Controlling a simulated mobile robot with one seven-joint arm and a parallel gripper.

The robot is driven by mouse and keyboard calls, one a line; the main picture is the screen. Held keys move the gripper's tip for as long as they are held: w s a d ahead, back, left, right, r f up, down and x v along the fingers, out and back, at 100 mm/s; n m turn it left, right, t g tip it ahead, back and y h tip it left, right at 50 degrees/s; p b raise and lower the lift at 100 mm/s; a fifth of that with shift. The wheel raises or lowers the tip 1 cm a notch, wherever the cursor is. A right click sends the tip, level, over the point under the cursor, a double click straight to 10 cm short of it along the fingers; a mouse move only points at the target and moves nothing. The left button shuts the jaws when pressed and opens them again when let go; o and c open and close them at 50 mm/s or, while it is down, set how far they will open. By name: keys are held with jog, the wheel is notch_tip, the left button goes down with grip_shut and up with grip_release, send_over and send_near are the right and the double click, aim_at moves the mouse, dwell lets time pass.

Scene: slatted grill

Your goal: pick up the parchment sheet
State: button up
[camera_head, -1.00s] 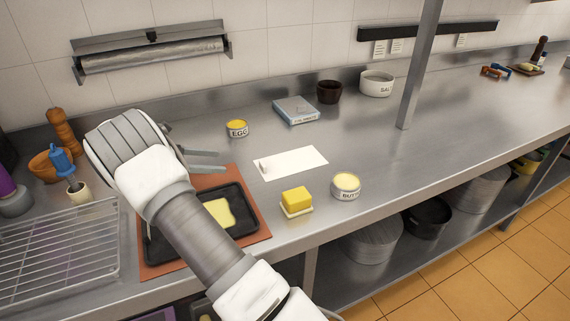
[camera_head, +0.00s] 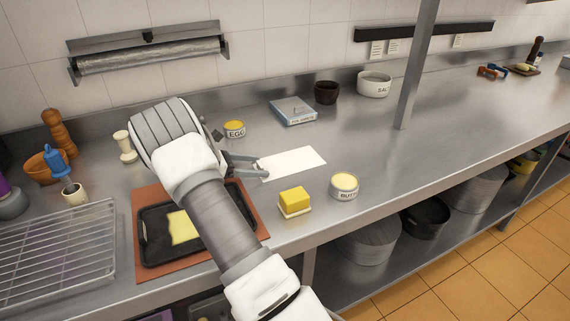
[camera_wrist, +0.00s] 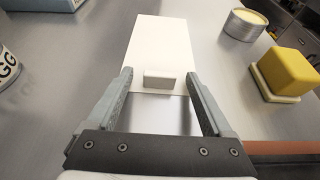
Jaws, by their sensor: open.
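The parchment sheet (camera_head: 294,163) is a white rectangle lying flat on the steel counter. In the wrist view the sheet (camera_wrist: 162,45) stretches away from my gripper, with a small pale raised block or tab (camera_wrist: 158,79) at its near end. My gripper (camera_head: 259,166) is at the sheet's left end in the head view. In the wrist view my gripper (camera_wrist: 160,90) is open, with one finger on each side of the tab. The tab sits between the fingers, with gaps on both sides. I cannot tell the exact height of the fingertips above the counter.
A butter block (camera_head: 294,201) and a butter tin (camera_head: 344,186) stand in front of the sheet. An egg tin (camera_head: 234,128) and a blue-grey box (camera_head: 293,111) stand behind it. A dark tray (camera_head: 155,239) on a brown mat lies below my arm.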

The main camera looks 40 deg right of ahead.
jog(key=shift+d, duration=0.1)
grip_shut()
dwell(0.3)
jog(key=shift+r, duration=0.15)
jog(key=r, duration=0.4)
jog(key=shift+s+d+r+p, duration=0.2)
jog(key=shift+p, duration=0.15)
jog(key=s+d+r, duration=0.6)
jog(key=s+d, duration=0.1)
jog(key=d, duration=0.1)
jog(key=shift+s+d+p, duration=0.15)
jog(key=shift+s+p, duration=0.15)
jog(key=shift+s, duration=0.05)
